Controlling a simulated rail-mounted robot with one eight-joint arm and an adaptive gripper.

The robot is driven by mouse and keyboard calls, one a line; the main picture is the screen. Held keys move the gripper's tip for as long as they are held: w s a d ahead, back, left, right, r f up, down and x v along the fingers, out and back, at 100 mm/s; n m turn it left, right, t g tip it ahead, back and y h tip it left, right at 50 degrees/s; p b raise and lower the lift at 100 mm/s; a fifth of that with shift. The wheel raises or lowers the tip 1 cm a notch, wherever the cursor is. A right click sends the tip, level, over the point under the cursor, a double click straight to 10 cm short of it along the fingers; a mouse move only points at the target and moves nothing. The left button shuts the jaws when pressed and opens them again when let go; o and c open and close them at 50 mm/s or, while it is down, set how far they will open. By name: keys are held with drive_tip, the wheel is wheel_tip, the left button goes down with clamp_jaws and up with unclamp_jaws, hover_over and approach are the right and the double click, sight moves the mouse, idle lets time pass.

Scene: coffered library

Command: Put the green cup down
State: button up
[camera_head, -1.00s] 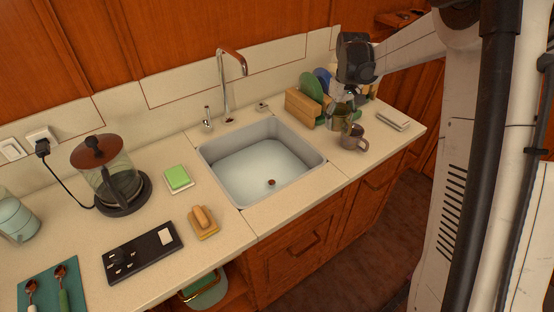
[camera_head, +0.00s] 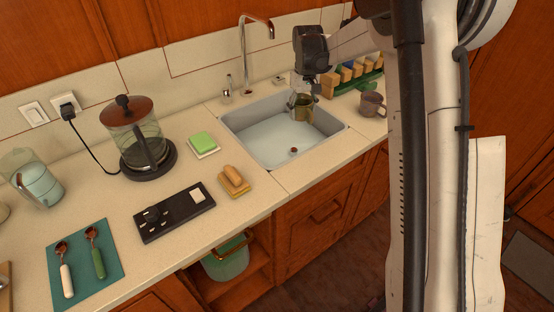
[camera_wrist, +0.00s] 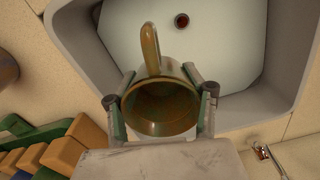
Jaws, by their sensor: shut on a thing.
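The green cup (camera_head: 303,113) is in my gripper (camera_head: 302,97), above the back right part of the sink (camera_head: 233,142). In the wrist view the green cup (camera_wrist: 160,112) sits between my two fingers (camera_wrist: 160,96), which press on its sides. I look into its open mouth, and its handle points up in the picture, toward the basin. I cannot tell how high the cup hangs over the basin floor.
A grey-brown mug (camera_head: 371,104) stands on the counter right of the sink. A tap (camera_head: 243,60) rises behind the basin.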

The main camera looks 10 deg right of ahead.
sight(296, 136)
drive_tip(key=w+f+n+b, duration=0.2)
drive_tip(key=w+f+b, duration=0.2)
drive_tip(key=w+b, duration=0.25)
drive_tip(key=f, duration=0.9)
drive_tip(key=shift+w+d+f+b, duration=0.2)
drive_tip(key=shift+w+f+b, duration=0.1)
drive_tip(key=shift+f+b, duration=0.1)
drive_tip(key=shift+f, duration=0.2)
drive_tip(key=o, duration=1.3)
drive_tip(key=shift+r, duration=0.1)
